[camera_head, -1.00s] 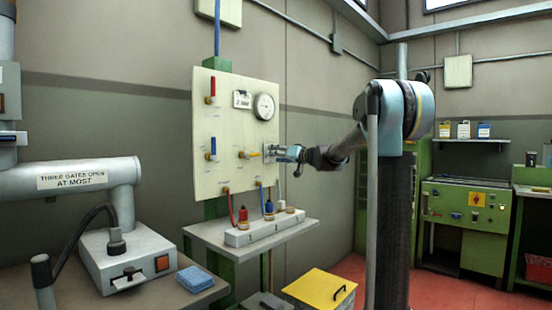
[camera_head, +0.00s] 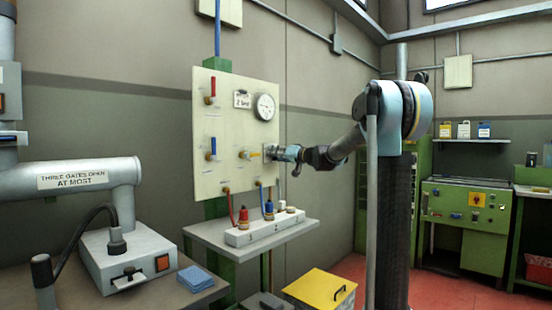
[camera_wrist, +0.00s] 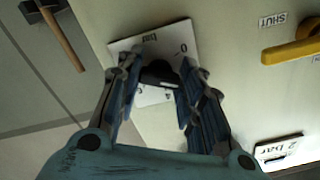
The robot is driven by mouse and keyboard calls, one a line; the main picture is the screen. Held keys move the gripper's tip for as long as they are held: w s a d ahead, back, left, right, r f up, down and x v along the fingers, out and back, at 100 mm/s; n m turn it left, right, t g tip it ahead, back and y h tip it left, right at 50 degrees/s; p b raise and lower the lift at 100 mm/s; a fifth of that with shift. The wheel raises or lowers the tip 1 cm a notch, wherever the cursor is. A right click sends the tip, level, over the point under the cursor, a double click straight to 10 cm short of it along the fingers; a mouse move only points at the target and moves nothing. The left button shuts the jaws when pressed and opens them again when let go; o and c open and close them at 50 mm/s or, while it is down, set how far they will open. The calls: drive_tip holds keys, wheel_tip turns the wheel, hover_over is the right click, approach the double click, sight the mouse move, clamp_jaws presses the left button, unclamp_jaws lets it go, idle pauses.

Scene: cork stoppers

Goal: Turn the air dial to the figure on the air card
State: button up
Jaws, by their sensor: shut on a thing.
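The air dial is a black knob (camera_wrist: 160,74) on a white scale plate (camera_wrist: 176,36) in the wrist view. The marks 0, bar and 4 show on the plate; other marks and the knob's pointer are hidden or unclear. My gripper (camera_wrist: 158,80) is shut on the knob, with a finger on each side. In the head view my gripper (camera_head: 280,153) reaches the panel's right edge and covers most of the dial. The air card (camera_head: 243,99) sits high on the panel and reads 2 bar. It also shows in the wrist view's lower right corner.
A round gauge (camera_head: 265,107) sits right of the card; its reading is too small to tell. A yellow lever (camera_wrist: 292,50) is close beside the dial. Red (camera_head: 211,90) and blue (camera_head: 211,150) levers are farther left.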

drive_tip(key=shift+w, duration=0.1)
drive_tip(key=o, duration=1.1)
drive_tip(key=shift+c, duration=0.2)
drive_tip(key=shift+d, duration=0.1)
drive_tip(key=v, duration=1.1)
drive_tip(key=shift+s+d, duration=0.3)
drive_tip(key=shift+f, duration=0.15)
